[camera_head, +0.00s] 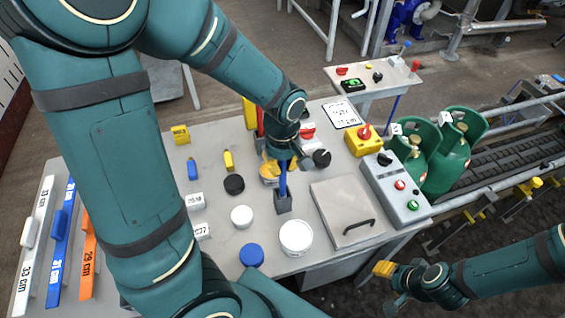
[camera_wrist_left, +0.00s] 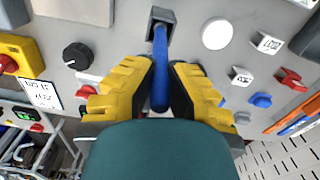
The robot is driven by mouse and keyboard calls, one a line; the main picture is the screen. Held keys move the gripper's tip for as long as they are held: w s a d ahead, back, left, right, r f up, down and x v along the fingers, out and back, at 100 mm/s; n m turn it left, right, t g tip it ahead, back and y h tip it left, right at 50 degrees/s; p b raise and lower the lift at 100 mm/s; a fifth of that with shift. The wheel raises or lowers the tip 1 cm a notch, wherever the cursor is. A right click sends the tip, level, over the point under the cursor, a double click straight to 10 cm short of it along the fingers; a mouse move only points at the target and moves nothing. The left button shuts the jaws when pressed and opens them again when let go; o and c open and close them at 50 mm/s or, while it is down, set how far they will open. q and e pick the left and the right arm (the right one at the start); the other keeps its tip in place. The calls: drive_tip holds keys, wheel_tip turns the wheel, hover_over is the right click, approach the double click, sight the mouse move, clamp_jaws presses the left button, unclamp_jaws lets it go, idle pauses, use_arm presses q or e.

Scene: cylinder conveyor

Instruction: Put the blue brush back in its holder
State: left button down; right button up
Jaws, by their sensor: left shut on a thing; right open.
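The blue brush (camera_head: 283,182) shows as a blue handle in the head view, and its blue shaft (camera_wrist_left: 160,55) shows in the left wrist view. My left gripper (camera_head: 273,171), with yellow fingers, is shut on it. The dark grey square holder (camera_head: 283,203) stands on the table just below the brush; it also shows in the left wrist view (camera_wrist_left: 160,16). The brush's lower end meets the holder's opening; I cannot tell how deep it sits. The rest of the brush is hidden by my gripper. My right gripper (camera_head: 384,270) is open and empty, off the table's right front side.
On the table, a white tub (camera_head: 296,237), a blue lid (camera_head: 251,255), a white disc (camera_head: 242,216) and a black knob (camera_head: 234,184) lie near the holder. A metal hatch with a handle (camera_head: 345,211) and a control box (camera_head: 396,188) are to the right. Green gas cylinders (camera_head: 452,145) stand beyond.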

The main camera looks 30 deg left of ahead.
use_arm(q)
drive_tip(key=shift+f, duration=0.15)
drive_tip(key=c, duration=1.1)
unclamp_jaws()
drive_tip(key=shift+o, duration=0.2)
wheel_tip(320, 180, up, 12)
drive_tip(key=shift+r, duration=0.1)
